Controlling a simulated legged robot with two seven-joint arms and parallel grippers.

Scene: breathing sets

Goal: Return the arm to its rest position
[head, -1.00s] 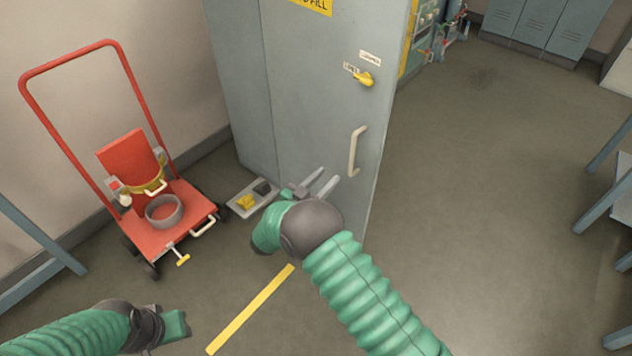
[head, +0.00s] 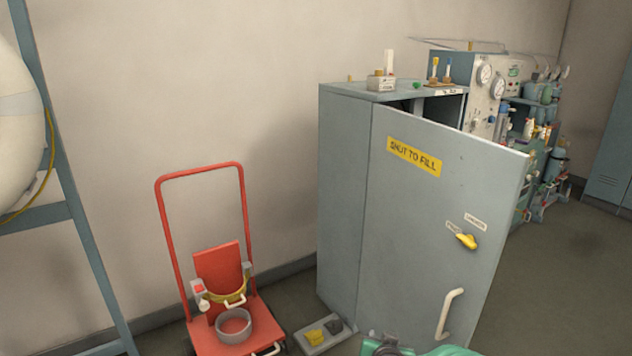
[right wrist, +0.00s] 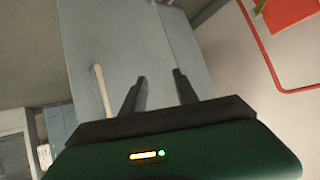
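My right arm (head: 415,350) shows only as a green and dark piece at the bottom edge of the head view, in front of the cabinet's foot. My right gripper (right wrist: 160,76) shows in the right wrist view with its two dark fingers apart and nothing between them. The grey cabinet door (head: 420,230) marked "SHUT TO FILL" stands ajar, with a dark gap at its top. Its pale handle (head: 449,313) is apart from my fingers; it also shows in the right wrist view (right wrist: 102,90). My left gripper is out of view.
A red trolley (head: 240,335) with a grey ring (head: 234,326) stands left of the cabinet. A small pedal plate (head: 318,338) lies on the floor between them. A gauge panel (head: 490,85) stands behind the door. The floor at right is open.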

